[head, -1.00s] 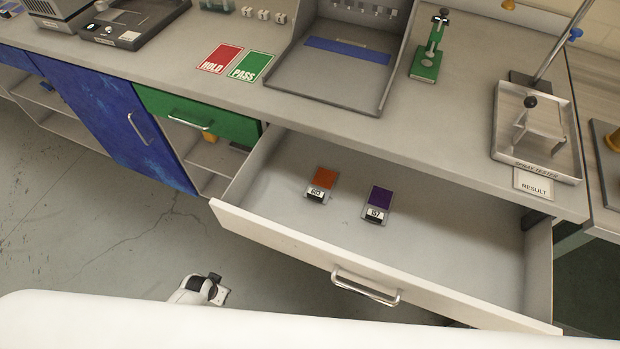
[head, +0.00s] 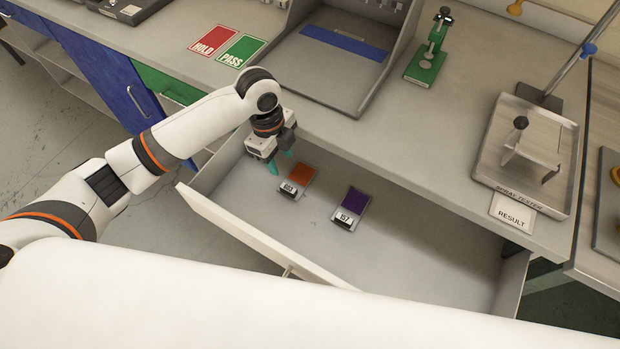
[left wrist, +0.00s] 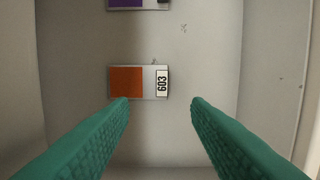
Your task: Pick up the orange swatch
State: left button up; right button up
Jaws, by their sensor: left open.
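The orange swatch (head: 301,176) lies flat in the open drawer, with a label end reading 603. It also shows in the left wrist view (left wrist: 126,82), centred a little ahead of the fingers. My left gripper (head: 281,164) is above the drawer, just left of the orange swatch. Its two teal fingers (left wrist: 160,104) are apart with nothing between them, pointing down into the drawer. A purple swatch (head: 355,201) labelled 157 lies to the right of the orange one, apart from it. My right gripper is not in view.
The drawer's front panel (head: 240,232) and side walls stand around the swatches; the drawer's right part is bare. The counter (head: 400,130) edge runs behind it. The spray tester (head: 530,160), green stand (head: 427,65) and HOLD (head: 213,40) and PASS (head: 241,50) cards sit on the counter.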

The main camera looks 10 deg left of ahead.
pick_arm(q)
send_over(288, 187)
jog(key=f, duration=0.3)
jog(key=a+f, duration=0.1)
jog(key=f, duration=0.1)
jog(key=shift+s+f, duration=0.1)
jog(key=shift+f, duration=0.2)
jog(key=shift+d+f, duration=0.1)
jog(key=shift+f, duration=0.25)
jog(key=shift+d+f+p, duration=0.15)
jog(key=shift+f+p, duration=0.2)
jog(key=shift+f, duration=0.25)
jog(key=f, duration=0.4)
jog(key=shift+d+f, duration=0.1)
jog(key=shift+d, duration=0.1)
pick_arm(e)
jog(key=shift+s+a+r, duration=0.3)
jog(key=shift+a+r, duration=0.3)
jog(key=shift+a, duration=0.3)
pick_arm(q)
jog(key=shift+c, duration=0.4)
grip_shut()
